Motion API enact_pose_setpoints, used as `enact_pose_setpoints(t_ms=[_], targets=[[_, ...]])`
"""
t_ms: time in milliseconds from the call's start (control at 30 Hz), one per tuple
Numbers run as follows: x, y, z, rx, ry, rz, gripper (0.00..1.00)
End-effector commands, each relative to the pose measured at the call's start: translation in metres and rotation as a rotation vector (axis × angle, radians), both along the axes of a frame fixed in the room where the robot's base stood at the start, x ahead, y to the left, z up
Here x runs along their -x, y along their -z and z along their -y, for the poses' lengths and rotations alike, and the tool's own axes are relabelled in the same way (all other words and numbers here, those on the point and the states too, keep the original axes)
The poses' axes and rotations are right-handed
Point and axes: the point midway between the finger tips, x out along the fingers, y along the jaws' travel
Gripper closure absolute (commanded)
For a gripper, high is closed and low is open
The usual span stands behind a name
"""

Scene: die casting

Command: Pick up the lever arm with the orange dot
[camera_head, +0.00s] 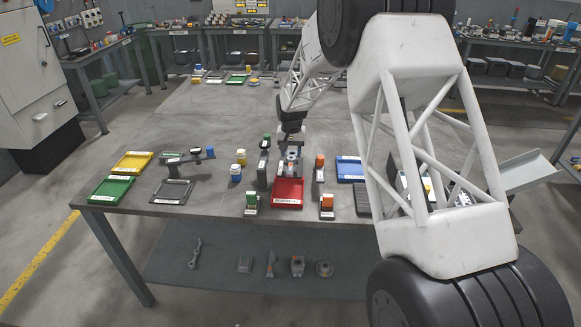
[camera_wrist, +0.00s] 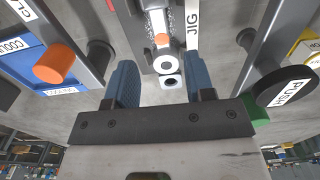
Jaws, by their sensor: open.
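A grey metal lever arm with an orange dot (camera_wrist: 161,42) lies in the dark holder labelled JIG (camera_wrist: 193,25), seen in the wrist view. Its ring-shaped end (camera_wrist: 165,64) points toward my gripper. My gripper (camera_wrist: 161,70) is open, its two blue fingers on either side of that end with gaps, not gripping it. In the head view my gripper (camera_head: 290,135) is over the jig area behind the red tray (camera_head: 288,191). The part there shows small, partly hidden by my arm.
Green (camera_head: 110,189) and yellow (camera_head: 132,161) trays lie on the table's left. Several grey parts, including one rod-like part (camera_head: 196,253), lie below the table.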

Motion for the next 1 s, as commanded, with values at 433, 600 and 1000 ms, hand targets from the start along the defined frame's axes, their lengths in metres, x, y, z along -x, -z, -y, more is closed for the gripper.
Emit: enact_pose_setpoints(t_ms=[433,600,1000], targets=[[0.003,0.044,-0.002,0.000,0.000,-0.001,0.51],[0.003,0.050,-0.002,0.000,0.000,0.000,0.51],[0.003,0.050,-0.002,0.000,0.000,0.000,0.51]])
